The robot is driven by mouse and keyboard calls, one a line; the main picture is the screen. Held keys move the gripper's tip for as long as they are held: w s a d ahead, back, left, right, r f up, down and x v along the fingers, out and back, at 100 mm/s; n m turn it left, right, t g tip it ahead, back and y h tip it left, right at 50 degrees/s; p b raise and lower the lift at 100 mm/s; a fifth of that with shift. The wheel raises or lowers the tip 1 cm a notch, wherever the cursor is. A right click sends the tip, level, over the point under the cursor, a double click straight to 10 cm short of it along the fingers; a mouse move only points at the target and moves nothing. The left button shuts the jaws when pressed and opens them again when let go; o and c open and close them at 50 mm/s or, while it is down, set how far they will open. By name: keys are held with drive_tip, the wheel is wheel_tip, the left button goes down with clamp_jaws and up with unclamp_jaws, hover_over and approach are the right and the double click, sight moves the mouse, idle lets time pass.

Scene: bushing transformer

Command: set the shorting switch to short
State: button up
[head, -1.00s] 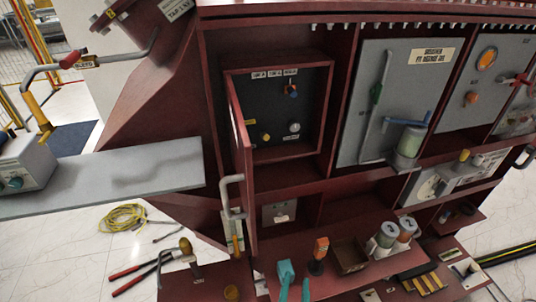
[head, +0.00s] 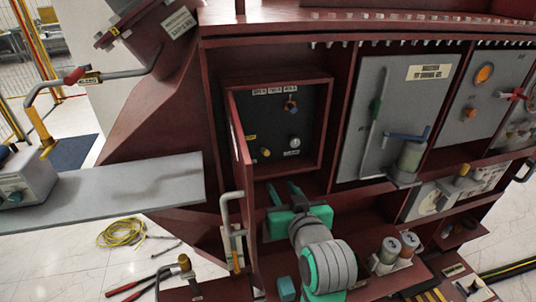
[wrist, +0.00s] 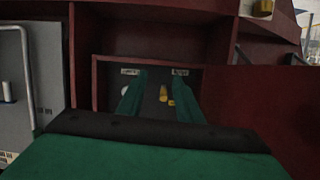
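A red box (head: 325,130) with its door (head: 240,150) swung open holds a dark panel (head: 275,125). A small yellow knob (head: 265,152) sits low on the panel, with a yellow label to its left; it also shows in the wrist view (wrist: 163,94). I cannot read the labels clearly or tell which knob is the shorting switch, nor its setting. My gripper (head: 285,190) is open and empty, just in front of and below the box opening. In the wrist view its two green fingers (wrist: 163,84) stand apart on either side of the yellow knob, not visibly touching it.
A grey panel (head: 385,110) with levers is to the right. Grey-green cylinders (head: 390,248) stand on the lower shelf.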

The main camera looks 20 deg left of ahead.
sight(267, 152)
wheel_tip(267, 152, up, 9)
drive_tip(key=s+n+g, duration=0.1)
drive_tip(key=s+n, duration=0.1)
drive_tip(key=n, duration=0.1)
drive_tip(key=x, duration=1.1)
drive_tip(key=shift+w+a, duration=0.1)
drive_tip(key=shift+w, duration=0.05)
clamp_jaws()
